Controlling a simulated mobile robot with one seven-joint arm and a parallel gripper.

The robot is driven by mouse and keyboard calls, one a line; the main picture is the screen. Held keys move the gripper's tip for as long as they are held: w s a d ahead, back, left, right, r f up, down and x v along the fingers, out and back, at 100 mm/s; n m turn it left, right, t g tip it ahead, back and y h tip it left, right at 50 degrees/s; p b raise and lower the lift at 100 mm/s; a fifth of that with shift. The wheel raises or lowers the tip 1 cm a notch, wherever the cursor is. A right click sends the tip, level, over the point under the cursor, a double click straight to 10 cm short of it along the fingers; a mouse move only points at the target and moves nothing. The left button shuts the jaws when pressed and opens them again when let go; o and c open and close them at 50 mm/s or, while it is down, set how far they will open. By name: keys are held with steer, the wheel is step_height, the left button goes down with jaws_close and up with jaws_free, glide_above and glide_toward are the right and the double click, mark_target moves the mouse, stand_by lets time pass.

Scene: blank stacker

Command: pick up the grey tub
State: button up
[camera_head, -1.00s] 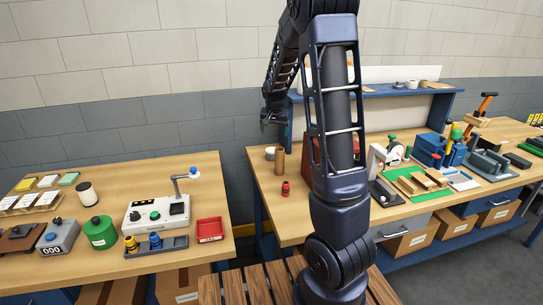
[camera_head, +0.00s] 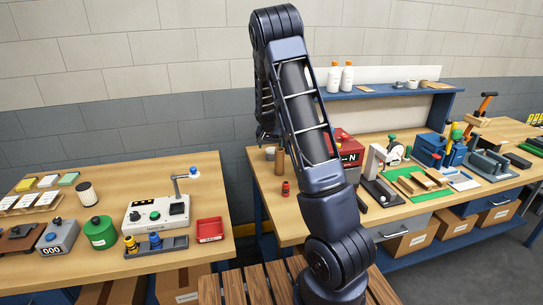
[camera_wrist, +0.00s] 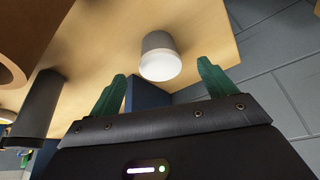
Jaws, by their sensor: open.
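The grey tub (camera_wrist: 158,42) is a small grey cylinder with a pale white end, on the wooden table top. In the wrist view it lies between and beyond my two green fingertips, with nothing gripped. In the head view the tub (camera_head: 270,154) stands near the back left corner of the right bench, beside a brown cylinder (camera_head: 279,162). My gripper (camera_wrist: 161,72) is open and empty. In the head view it hangs just above and behind the tub, partly hidden by my arm.
In the wrist view a dark cylinder (camera_wrist: 42,108) and a brown ring-shaped end (camera_wrist: 8,74) are close on the left. A small red object (camera_head: 286,188) stands in front of the tub. A red box (camera_head: 347,148) is to the right. A blue shelf (camera_head: 380,92) rises behind.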

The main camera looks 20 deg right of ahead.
mark_target(271, 150)
steer(key=shift+w+x, duration=0.15)
steer(key=shift+x, duration=1.25)
steer(key=shift+w+x, duration=0.1)
steer(key=shift+x, duration=1.3)
steer(key=shift+d+r, duration=0.15)
steer(key=c, duration=1.1)
